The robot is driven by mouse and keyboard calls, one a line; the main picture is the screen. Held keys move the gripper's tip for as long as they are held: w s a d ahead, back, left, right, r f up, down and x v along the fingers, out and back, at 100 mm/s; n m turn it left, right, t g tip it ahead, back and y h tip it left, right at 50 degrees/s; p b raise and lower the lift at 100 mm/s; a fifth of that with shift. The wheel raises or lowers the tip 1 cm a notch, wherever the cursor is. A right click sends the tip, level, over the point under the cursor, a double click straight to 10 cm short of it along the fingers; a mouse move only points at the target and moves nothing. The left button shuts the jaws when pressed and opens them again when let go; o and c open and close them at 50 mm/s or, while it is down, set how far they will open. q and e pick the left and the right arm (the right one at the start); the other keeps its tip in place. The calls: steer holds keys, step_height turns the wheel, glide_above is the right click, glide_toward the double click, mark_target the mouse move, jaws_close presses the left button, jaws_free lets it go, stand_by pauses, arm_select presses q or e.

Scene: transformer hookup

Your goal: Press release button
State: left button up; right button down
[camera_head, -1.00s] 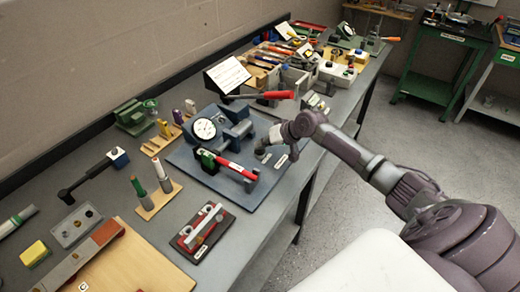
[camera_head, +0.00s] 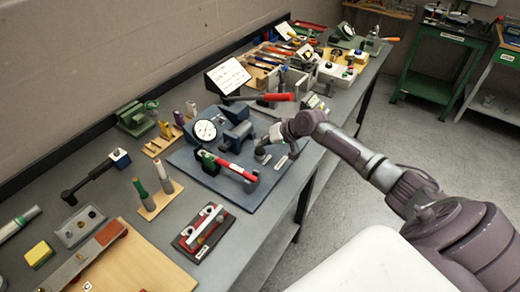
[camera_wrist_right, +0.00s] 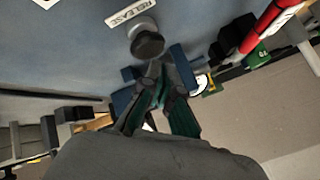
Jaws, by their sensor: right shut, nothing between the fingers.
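A dark round button on a grey base (camera_wrist_right: 147,38) stands on the blue plate, beside a white label reading RELEASE (camera_wrist_right: 131,11) in the right wrist view. My right gripper (camera_wrist_right: 156,72) is shut and empty, its fingertips very close to the button's dark cap; I cannot tell whether they touch. In the head view my right gripper (camera_head: 268,141) is low over the right part of the blue plate (camera_head: 262,192), and the button (camera_head: 261,155) shows small beneath it. My left gripper is not in view.
A long red handle (camera_head: 265,97) lies behind my right gripper. A red-based fixture (camera_head: 204,229) sits in front. The bench's right edge is close under my arm.

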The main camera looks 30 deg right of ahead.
mark_target(262, 151)
steer(key=shift+r, duration=0.1)
step_height(262, 151, up, 5)
steer(key=p, duration=0.4)
steer(key=shift+p, duration=0.4)
stand_by(0.4)
